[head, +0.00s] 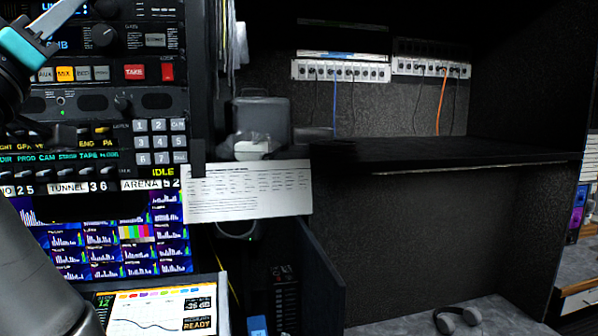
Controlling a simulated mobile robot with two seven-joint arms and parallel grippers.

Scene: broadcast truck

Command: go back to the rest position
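My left arm comes in along the left edge, with a thick grey link at lower left and a black joint above it. My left gripper (42,28) is only partly in view at the upper left, around a teal band and a pale grey piece in front of the rack panel. The top edge cuts it off, and I cannot tell whether it is open or shut. I see nothing held. My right gripper and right arm are not in view.
A control rack (150,100) with lit buttons and screens stands close behind my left arm. A paper sheet (248,192) hangs beside it. A dark shelf (440,155) spans the right. Headphones (458,312) lie on the grey counter (395,326). The space below the shelf looks open.

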